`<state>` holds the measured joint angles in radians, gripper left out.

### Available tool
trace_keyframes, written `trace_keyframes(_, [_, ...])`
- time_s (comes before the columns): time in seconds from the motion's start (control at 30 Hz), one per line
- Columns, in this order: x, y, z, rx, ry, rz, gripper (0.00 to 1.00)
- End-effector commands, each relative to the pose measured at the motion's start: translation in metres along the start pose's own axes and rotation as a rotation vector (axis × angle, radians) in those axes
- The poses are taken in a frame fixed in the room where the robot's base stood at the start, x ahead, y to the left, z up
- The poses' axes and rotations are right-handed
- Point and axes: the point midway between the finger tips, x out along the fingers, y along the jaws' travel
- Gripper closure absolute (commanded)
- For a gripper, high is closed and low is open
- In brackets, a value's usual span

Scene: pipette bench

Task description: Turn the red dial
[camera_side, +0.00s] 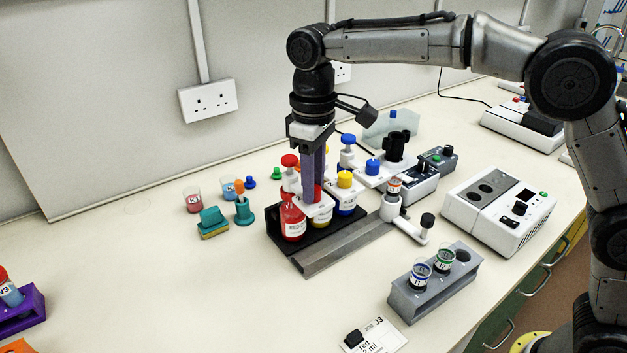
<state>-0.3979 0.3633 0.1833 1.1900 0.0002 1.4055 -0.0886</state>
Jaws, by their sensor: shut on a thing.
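The red dial (318,193) sits on a white arm-like top part above the red-labelled bottle (292,222). My gripper (315,188) points straight down with its purple fingers shut on the dial, which is mostly hidden between them. A yellow dial (344,179) and a blue dial (372,166) stand uncovered to the right, behind the red one. The bottles stand in a black rack (283,243). The dial's markings cannot be read.
A grey rail (325,257) runs in front of the rack. A grey tube rack (435,285) holds labelled tubes at the front right. A white device (500,208) stands further right. The front left bench is mostly clear.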

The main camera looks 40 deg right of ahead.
Motion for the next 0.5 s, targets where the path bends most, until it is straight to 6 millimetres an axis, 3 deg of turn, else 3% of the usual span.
trace_keyframes(0.1, [-0.0014, 0.0000, -0.0003, -0.001, 0.003, 0.001, 1.00])
trace_keyframes(0.13, [-0.0014, 0.0000, -0.0003, -0.001, 0.003, 0.001, 0.61])
trace_keyframes(0.27, [-0.0010, 0.0000, -0.0002, -0.001, 0.003, 0.001, 0.38])
trace_keyframes(0.5, [-0.0004, 0.0000, -0.0001, 0.000, 0.001, 0.000, 0.37])
